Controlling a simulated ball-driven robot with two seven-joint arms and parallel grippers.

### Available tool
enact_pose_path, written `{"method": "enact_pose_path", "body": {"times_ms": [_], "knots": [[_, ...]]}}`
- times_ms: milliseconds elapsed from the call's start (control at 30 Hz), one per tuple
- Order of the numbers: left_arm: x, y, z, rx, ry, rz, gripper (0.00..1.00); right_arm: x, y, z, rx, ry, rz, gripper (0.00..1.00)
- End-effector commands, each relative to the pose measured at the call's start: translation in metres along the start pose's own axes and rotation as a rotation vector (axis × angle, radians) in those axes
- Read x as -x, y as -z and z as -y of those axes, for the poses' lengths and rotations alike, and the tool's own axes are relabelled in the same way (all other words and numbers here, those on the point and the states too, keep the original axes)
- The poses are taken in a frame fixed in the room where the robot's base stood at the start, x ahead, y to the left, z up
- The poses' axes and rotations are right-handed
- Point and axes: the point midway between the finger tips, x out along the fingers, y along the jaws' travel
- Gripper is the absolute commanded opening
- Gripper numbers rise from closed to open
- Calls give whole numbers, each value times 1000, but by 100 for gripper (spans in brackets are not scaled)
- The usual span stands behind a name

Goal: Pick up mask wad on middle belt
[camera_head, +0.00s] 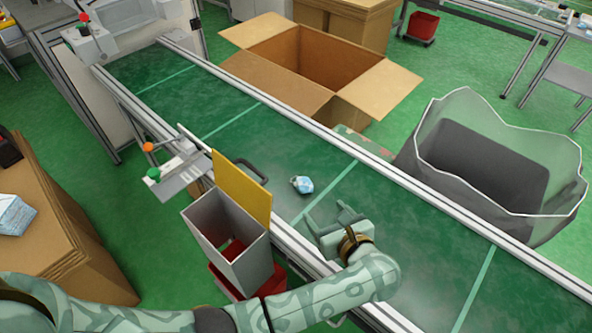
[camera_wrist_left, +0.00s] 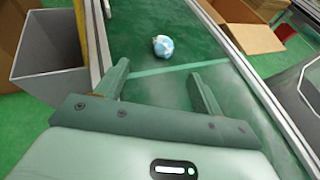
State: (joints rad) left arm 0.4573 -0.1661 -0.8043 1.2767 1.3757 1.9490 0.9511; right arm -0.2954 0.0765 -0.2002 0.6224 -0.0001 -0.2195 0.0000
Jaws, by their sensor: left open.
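The mask wad (camera_head: 302,185), a small crumpled light-blue and white lump, lies on the green conveyor belt (camera_head: 330,172), close to a pale cross line. It also shows in the left wrist view (camera_wrist_left: 162,45), beyond the fingertips. My left gripper (camera_head: 328,214) is over the belt on the near side of the wad, apart from it. In the left wrist view its two fingers (camera_wrist_left: 158,80) are spread with nothing between them. My right gripper is not in either view.
A grey bin (camera_head: 232,240) with a raised yellow panel (camera_head: 240,186) stands against the belt's near edge. Beyond the belt are an open cardboard box (camera_head: 250,72) and a grey-lined clear bag (camera_head: 415,165). The belt around the wad is clear.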

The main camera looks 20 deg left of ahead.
Motion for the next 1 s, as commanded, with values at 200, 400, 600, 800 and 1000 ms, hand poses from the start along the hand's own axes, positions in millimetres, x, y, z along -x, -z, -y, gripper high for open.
{"method": "enact_pose_path", "body": {"times_ms": [200,400,600,800,1000], "knots": [[-26,3,5,5,5,-8,68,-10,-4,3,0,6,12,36],[-77,5,5,3,5,-7,68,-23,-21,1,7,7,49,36],[-104,4,5,5,6,-9,68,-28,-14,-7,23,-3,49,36],[-126,8,8,4,5,-7,68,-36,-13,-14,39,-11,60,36],[-155,10,9,3,5,-9,68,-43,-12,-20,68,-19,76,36]]}}
